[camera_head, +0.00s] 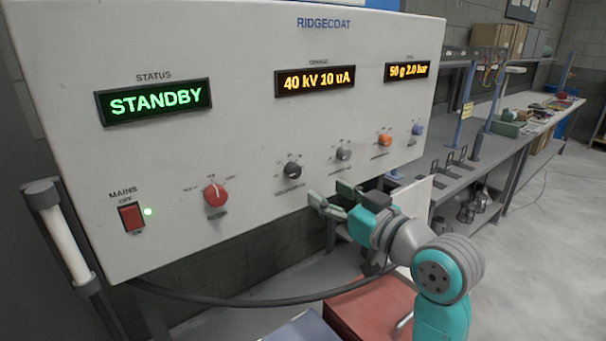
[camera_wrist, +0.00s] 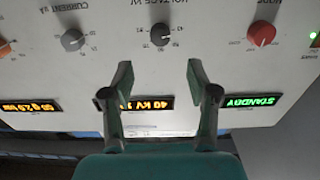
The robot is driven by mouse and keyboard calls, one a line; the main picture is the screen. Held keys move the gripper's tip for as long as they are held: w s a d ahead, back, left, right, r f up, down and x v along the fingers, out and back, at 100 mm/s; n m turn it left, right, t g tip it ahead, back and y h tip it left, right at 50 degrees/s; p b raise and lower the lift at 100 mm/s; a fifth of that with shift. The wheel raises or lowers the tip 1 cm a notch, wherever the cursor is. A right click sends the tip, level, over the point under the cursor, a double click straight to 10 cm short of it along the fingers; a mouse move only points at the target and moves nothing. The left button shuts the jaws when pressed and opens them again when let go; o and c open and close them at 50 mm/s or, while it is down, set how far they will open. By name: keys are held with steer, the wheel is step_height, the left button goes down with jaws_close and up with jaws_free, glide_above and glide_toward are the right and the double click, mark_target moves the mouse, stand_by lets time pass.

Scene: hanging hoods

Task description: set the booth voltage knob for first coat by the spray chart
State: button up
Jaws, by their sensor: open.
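The voltage knob (camera_head: 292,171) is a dark grey knob with a pale pointer line on the white control panel (camera_head: 250,110). In the wrist view, which is upside down, the voltage knob (camera_wrist: 160,35) sits centrally just beyond my fingertips. My gripper (camera_head: 326,192) is open and empty, below and right of the knob in the head view. In the wrist view my gripper's fingers (camera_wrist: 159,68) are spread wide and apart from the knob. The display above reads 40 kV 10 uA (camera_head: 315,79). No spray chart is readable here.
Beside the voltage knob are the red mode knob (camera_head: 215,195) and grey current knob (camera_head: 343,153). Orange (camera_head: 384,140) and blue (camera_head: 417,128) knobs are further right. The status display (camera_head: 154,101) reads STANDBY. A red mains switch (camera_head: 132,217) is lower left. A workbench (camera_head: 475,170) stands right.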

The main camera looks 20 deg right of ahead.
mark_target(296, 174)
steer(key=x, duration=1)
steer(key=shift+f, duration=0.1)
jaws_close()
